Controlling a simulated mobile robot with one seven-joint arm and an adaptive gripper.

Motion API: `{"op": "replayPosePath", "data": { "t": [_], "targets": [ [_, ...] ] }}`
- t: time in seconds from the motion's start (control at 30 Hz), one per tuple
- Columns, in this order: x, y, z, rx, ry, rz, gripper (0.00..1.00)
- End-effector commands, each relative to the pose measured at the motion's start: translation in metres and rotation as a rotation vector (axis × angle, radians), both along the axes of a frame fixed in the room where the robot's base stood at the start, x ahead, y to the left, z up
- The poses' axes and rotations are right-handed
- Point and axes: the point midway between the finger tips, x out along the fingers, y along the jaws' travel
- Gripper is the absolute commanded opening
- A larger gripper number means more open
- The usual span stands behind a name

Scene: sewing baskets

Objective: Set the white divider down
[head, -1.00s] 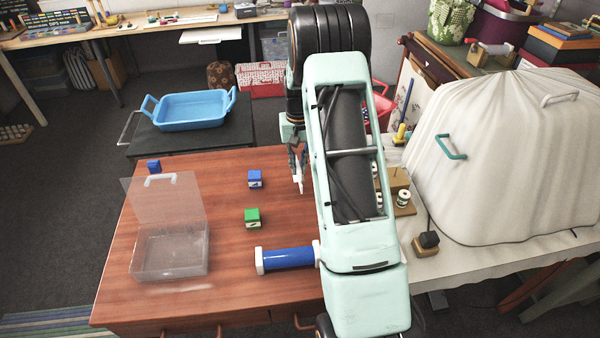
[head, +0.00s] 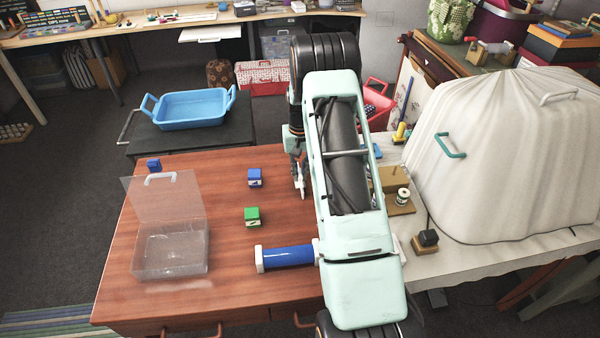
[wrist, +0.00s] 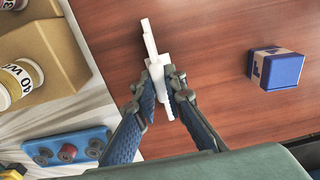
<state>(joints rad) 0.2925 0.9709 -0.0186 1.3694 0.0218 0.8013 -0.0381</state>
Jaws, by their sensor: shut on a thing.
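The white divider (wrist: 154,45) is a thin white piece with a notched end in the wrist view. My gripper (wrist: 162,88) is shut on it near its lower part. In the head view the divider (head: 304,183) shows as a small white strip by my fingers (head: 299,173), just left of my arm. It is over or on the back right part of the red-brown table (head: 215,240). I cannot tell whether it touches the wood. My arm hides part of the table.
An open clear box (head: 170,250) is at the left. Spools on a wooden stand (head: 399,207) are at the right.

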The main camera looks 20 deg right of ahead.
Motion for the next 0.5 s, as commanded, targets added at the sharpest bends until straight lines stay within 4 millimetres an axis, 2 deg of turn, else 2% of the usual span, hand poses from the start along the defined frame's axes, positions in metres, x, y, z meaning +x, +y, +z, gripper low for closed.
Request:
{"op": "replayPosePath", "data": {
  "t": [0.03, 0.17, 0.2, 0.5],
  "targets": [
    [0.0000, 0.0000, -0.0015, 0.000, 0.000, 0.000, 0.13],
    [-0.0001, 0.0000, -0.0008, 0.000, 0.000, 0.000, 0.27],
    [-0.0001, 0.0000, -0.0008, 0.000, 0.000, 0.000, 0.28],
    [-0.0001, 0.0000, 0.0019, 0.000, 0.000, 0.000, 0.28]
  ]
}}
